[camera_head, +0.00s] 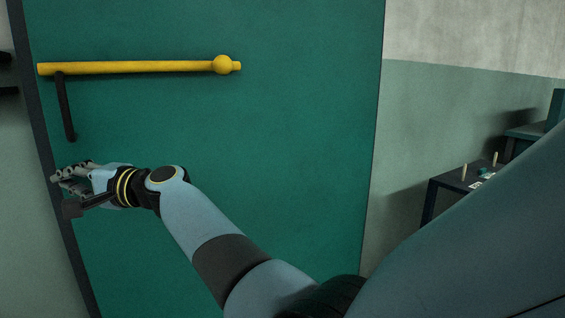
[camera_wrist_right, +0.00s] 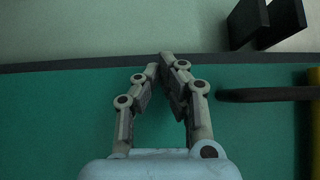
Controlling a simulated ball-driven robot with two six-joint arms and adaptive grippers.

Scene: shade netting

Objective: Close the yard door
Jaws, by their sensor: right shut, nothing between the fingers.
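The green yard door (camera_head: 290,130) fills most of the head view, with a dark strip down its left edge. A yellow bar (camera_head: 140,67) with a round knob runs across its upper part. A thin black handle (camera_head: 66,110) hangs below the bar's left end; it also shows in the wrist view (camera_wrist_right: 265,95). My right gripper (camera_head: 56,178) is below the handle, close to the door's left edge and apart from the handle. Its fingertips (camera_wrist_right: 160,64) meet with nothing between them. I cannot tell whether they touch the door. My left gripper is out of view.
A pale wall lies left of the door, with dark brackets (camera_wrist_right: 266,22) on it. Right of the door is a two-tone wall (camera_head: 450,100). A small dark table (camera_head: 450,183) with small objects on it stands at the far right.

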